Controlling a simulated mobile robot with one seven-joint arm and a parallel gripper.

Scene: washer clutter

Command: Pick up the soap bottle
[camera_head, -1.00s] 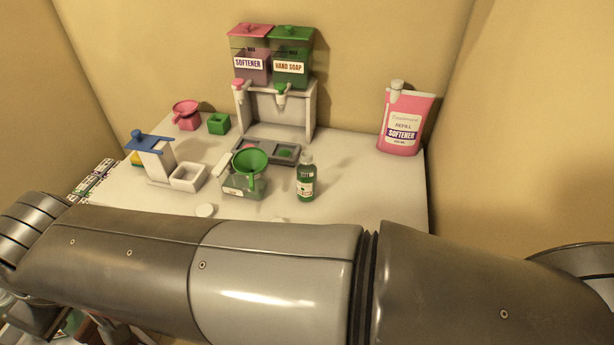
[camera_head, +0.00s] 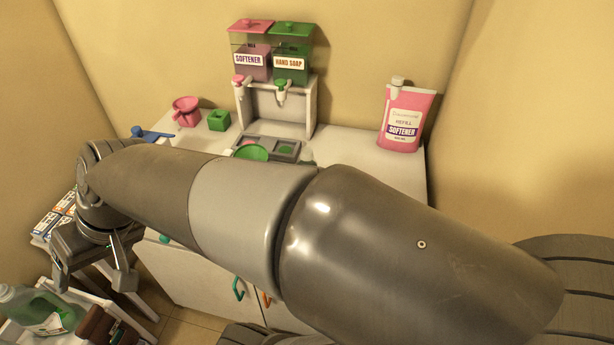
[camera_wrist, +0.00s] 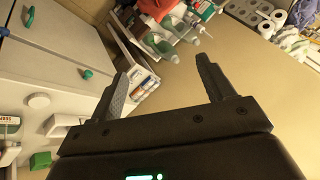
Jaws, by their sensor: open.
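A large clear bottle with green contents (camera_head: 38,309) sits on a low white shelf unit at the lower left in the head view. Green-and-clear bottles (camera_wrist: 160,44) also show near the top of the wrist view, beyond the fingers. I cannot tell which bottle is the soap bottle. A small dark green bottle stood on the counter earlier; my arm now hides nearly all of it. My gripper (camera_head: 94,282) is open and empty, pointing down to the left of the counter, above and to the right of the large bottle. Its spread fingers show in the wrist view (camera_wrist: 162,75).
The white counter (camera_head: 365,165) holds a softener and hand soap dispenser (camera_head: 272,60), a pink softener refill (camera_head: 405,120), a pink funnel cup (camera_head: 186,111) and a green funnel (camera_head: 250,152). Boxes (camera_head: 52,218) stand left of it. Tan floor (camera_wrist: 240,75) is open right of the shelf.

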